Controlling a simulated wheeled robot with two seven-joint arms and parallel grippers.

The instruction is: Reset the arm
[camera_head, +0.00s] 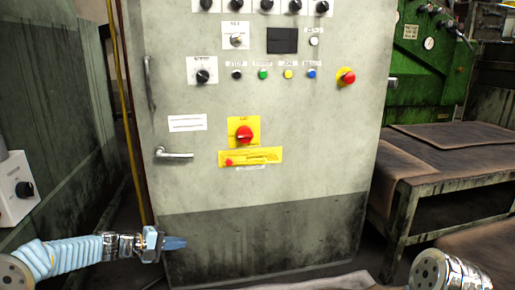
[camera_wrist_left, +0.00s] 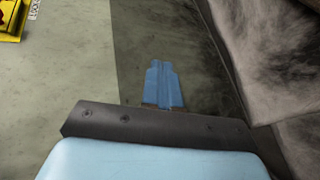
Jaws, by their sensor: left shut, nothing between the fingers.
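My left arm comes in from the lower left in the head view, with a light blue ribbed sleeve. Its left gripper (camera_head: 176,243) has blue fingers that are shut and empty, in front of the dark lower band of the control cabinet (camera_head: 290,180). In the left wrist view the blue fingers (camera_wrist_left: 163,84) lie together with nothing between them. Whether they touch the cabinet I cannot tell. A metal part of my right arm shows at the lower right of the head view; the right gripper is not in view.
The cabinet carries a red knob (camera_head: 244,134) on a yellow plate, a red emergency button (camera_head: 346,76), several small buttons and a door handle (camera_head: 174,154). A worn table (camera_head: 450,135) and a green machine (camera_head: 425,60) stand at the right. A grey box with a black knob (camera_head: 17,190) is at the left.

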